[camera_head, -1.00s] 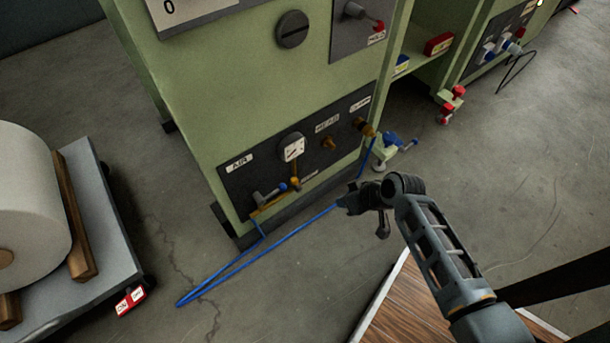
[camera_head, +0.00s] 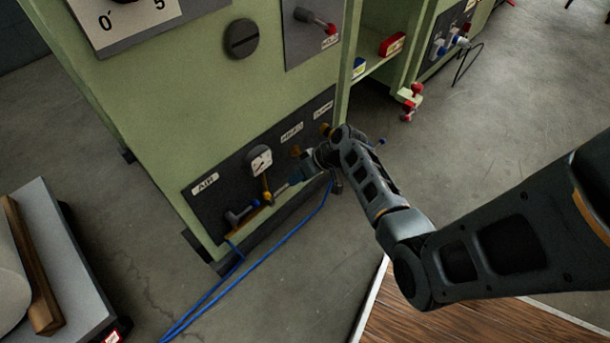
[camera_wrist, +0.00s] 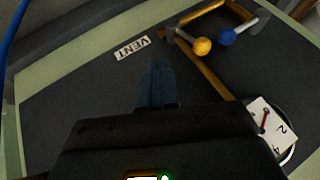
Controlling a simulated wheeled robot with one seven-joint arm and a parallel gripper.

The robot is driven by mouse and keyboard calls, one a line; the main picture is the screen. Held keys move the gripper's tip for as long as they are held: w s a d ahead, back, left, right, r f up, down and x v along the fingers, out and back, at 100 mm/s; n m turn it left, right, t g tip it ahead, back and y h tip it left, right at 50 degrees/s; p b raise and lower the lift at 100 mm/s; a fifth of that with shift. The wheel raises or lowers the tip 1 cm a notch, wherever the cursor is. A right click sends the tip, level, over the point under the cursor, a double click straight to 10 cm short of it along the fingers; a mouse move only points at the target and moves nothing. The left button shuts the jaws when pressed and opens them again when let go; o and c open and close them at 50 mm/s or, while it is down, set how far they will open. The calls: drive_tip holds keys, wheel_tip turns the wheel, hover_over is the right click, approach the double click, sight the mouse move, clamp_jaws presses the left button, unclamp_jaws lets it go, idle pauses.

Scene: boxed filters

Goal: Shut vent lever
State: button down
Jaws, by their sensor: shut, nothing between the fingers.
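The vent lever, a short grey handle with a yellow ball (camera_wrist: 203,46), is in the upper middle of the wrist view, near the VENT label (camera_wrist: 132,47). Its ball also shows small in the head view (camera_head: 267,197). A similar lever with a blue ball (camera_wrist: 227,37) lies beside it, the two balls close together; the blue ball also shows in the head view (camera_head: 256,204). My gripper (camera_wrist: 158,85) is shut and empty in front of the panel, its tips to the lower left of the yellow ball in the wrist view. Contact with the lever is not visible.
The dark panel (camera_head: 215,208) sits low on a green cabinet. A round gauge (camera_head: 260,160) and brass pipes are close to the levers. A blue hose (camera_head: 285,240) runs from the panel across the floor. A cart (camera_head: 70,265) stands at left.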

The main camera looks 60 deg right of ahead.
sight(267, 198)
drive_tip(key=w+a, duration=0.1)
drive_tip(key=w+a+f+b, duration=0.1)
drive_tip(key=a, duration=0.1)
drive_tip(key=w+a, duration=0.1)
drive_tip(key=shift+w+a+f, duration=0.15)
drive_tip(key=shift+w+f, duration=0.1)
drive_tip(key=shift+f, duration=0.15)
drive_tip(key=a+h+p, duration=0.1)
drive_tip(key=p, duration=0.1)
drive_tip(key=a+h+p, duration=0.1)
drive_tip(key=p, duration=0.1)
drive_tip(key=shift+w+a+r+n+g, duration=0.2)
drive_tip(key=shift+w+a+n+g, duration=0.1)
drive_tip(key=shift+w, duration=0.1)
drive_tip(key=shift+d, duration=0.1)
